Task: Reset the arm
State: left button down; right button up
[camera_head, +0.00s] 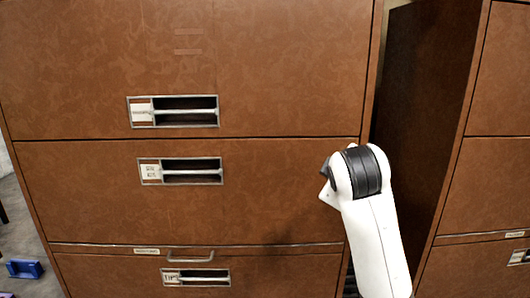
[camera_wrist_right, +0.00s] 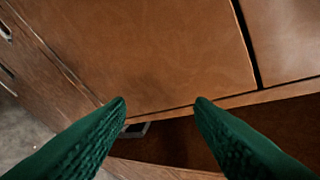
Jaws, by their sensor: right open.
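My right arm (camera_head: 372,215) is white with a black joint and rises from the lower right in the head view, in front of the brown cabinet's right edge. Its gripper is hidden behind the arm there. In the right wrist view my right gripper (camera_wrist_right: 160,103) shows two green, ridged fingers spread apart with nothing between them. Brown cabinet fronts lie beyond the fingers. My left gripper is in neither view.
A brown drawer cabinet (camera_head: 80,190) fills most of the head view, with recessed metal handles (camera_head: 180,171). A second brown cabinet (camera_head: 500,190) stands at the right, past a dark gap. A blue object (camera_head: 24,268) lies on the grey floor at lower left.

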jog(key=s+d+f+m+g, duration=0.1)
jog(key=s+f, duration=0.3)
jog(key=f, duration=0.5)
jog(key=s+d+f+m+g+y, duration=0.15)
jog(key=s+f, duration=0.25)
jog(key=f, duration=0.5)
jog(key=s+f+m+g, duration=0.2)
jog(key=s+f, duration=0.2)
jog(key=f, duration=0.5)
jog(key=s+d+f+m+g, duration=0.15)
jog(key=s+f, duration=0.45)
jog(key=s, duration=0.6)
jog(key=s+d+f+m+g, duration=0.1)
jog(key=s+f+m+g, duration=0.15)
jog(key=s+f, duration=0.75)
jog(key=s+f+g, duration=0.1)
jog(key=s+f, duration=0.1)
jog(key=f, duration=1)
jog(key=s+f, duration=0.2)
jog(key=f, duration=1)
jog(key=s+d+f+g, duration=0.1)
jog(key=s+d+f, duration=0.2)
jog(key=s+f, duration=1.1)
jog(key=shift+s+f, duration=0.4)
jog(key=shift+s, duration=0.6)
jog(key=shift+d+y, duration=0.1)
jog(key=shift+y, duration=0.15)
